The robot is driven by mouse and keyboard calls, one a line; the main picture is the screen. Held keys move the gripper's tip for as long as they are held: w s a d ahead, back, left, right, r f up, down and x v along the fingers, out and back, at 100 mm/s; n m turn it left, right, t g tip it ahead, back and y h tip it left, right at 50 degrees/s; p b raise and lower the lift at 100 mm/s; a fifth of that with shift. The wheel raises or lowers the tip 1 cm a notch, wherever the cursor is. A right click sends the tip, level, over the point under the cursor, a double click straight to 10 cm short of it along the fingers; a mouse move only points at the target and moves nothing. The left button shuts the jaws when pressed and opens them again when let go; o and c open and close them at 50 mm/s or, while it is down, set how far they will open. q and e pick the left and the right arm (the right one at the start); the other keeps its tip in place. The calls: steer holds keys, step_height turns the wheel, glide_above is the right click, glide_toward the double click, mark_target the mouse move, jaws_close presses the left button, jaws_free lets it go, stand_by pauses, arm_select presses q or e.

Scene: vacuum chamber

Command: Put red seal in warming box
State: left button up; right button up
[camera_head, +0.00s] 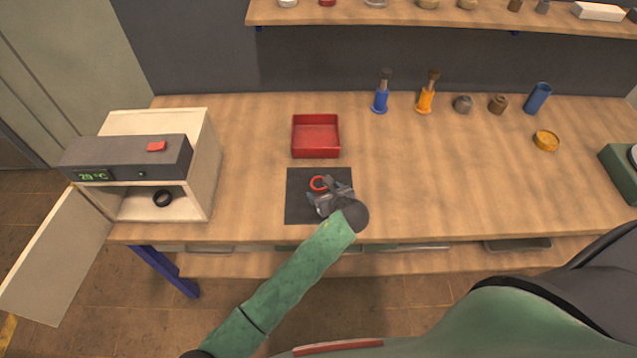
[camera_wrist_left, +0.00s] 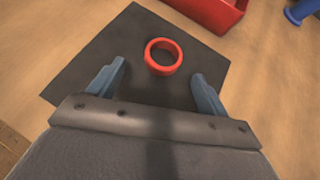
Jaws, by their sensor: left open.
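The red seal (camera_head: 317,183) is a small red ring on the black mat (camera_head: 300,208) on the bench. In the left wrist view the red seal (camera_wrist_left: 163,57) lies just beyond and between my fingertips, not gripped. My left gripper (camera_head: 325,192) is open over the mat; its two blue fingers (camera_wrist_left: 155,85) show apart with nothing between them. The warming box (camera_head: 207,165) stands at the bench's left end with its door (camera_head: 55,258) swung open. A black ring (camera_head: 162,198) lies inside it. My right gripper is not in view.
A red tray (camera_head: 316,137) stands just behind the mat. The bench between the warming box and the mat is clear. A shelf (camera_head: 440,14) runs above.

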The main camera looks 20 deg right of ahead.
arm_select(q)
steer(key=shift+w+p, duration=0.4)
steer(key=shift+p, duration=0.15)
steer(key=x, duration=0.1)
steer(key=p+x, duration=0.1)
steer(key=x, duration=0.1)
steer(key=shift+d+p, duration=0.25)
steer(key=shift+p, duration=0.15)
steer(key=shift+w+a+f, duration=0.1)
steer(key=shift+w+f, duration=0.25)
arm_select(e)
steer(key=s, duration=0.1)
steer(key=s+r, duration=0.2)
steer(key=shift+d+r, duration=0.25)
arm_select(q)
steer(key=shift+s, duration=0.1)
steer(key=c, duration=1.1)
steer(key=shift+c, duration=0.2)
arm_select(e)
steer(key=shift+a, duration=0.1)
arm_select(q)
steer(key=shift+r, duration=0.15)
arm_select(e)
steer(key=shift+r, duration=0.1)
